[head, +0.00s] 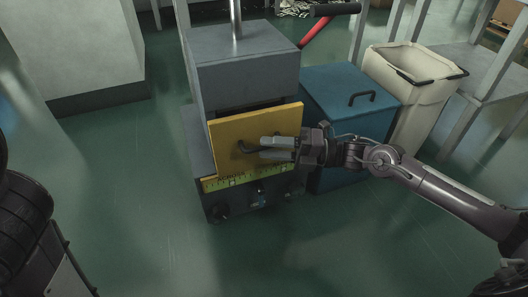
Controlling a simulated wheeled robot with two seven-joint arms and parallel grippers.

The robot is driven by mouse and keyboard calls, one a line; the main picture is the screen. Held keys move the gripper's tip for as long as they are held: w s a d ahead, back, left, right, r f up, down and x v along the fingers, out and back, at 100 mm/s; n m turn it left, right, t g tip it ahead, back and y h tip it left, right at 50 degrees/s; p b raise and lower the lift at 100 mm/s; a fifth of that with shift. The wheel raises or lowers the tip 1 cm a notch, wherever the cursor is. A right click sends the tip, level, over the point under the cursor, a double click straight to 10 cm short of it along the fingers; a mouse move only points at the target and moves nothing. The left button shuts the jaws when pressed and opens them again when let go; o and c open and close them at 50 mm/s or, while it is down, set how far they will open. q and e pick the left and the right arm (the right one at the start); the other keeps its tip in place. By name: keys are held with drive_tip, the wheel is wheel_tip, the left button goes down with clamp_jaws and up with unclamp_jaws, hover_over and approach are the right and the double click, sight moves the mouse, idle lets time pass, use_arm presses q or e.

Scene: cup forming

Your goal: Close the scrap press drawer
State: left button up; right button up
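The scrap press (243,62) is a grey machine in the middle of the head view. Its drawer has a yellow front (228,128) that stands tilted against the lower body, with a dark gap above its top edge. A dark handle (247,149) sits on the yellow front. My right gripper (264,148) reaches in from the right, its two grey fingers at the handle's right end. A narrow gap shows between the fingers; whether they grip the handle is unclear. My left gripper is not in view.
A yellow-green ruled strip (245,178) and knobs lie below the drawer front. A blue lidded bin (345,88) and a cream bin (412,105) stand to the right. A large pale cabinet (78,50) stands at left. The green floor in front is clear.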

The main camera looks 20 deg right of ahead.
drive_tip(key=shift+x, duration=0.9)
clamp_jaws()
